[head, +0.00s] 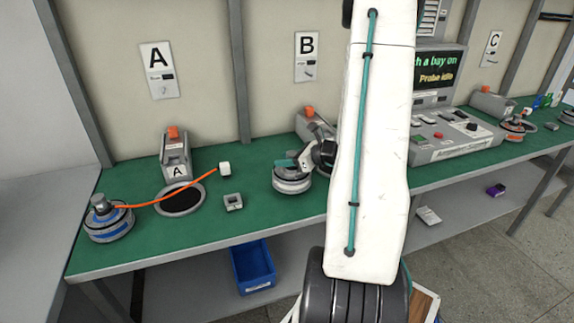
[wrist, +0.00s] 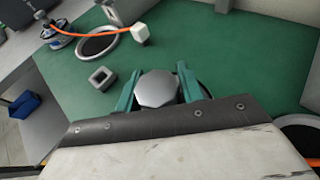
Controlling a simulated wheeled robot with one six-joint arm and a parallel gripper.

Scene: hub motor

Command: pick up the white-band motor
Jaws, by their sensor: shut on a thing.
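The white-band motor (head: 292,185) is a round grey hub with a white band, at the middle of the green bench below sign B. My gripper (head: 294,163) is shut on its upper part. In the wrist view the motor's grey faceted top (wrist: 157,90) sits between the two teal fingers of my gripper (wrist: 157,74). The motor looks upright and at or very near the bench top; I cannot tell if there is a gap under it. Its lower part is hidden in the wrist view.
A blue-band motor (head: 108,222) with an orange cable stands at the bench's left end. Bay A's ring (head: 181,200) is empty. A small grey square block (head: 233,202) lies nearby. A console (head: 450,130) stands to the right. A blue bin (head: 252,266) sits below.

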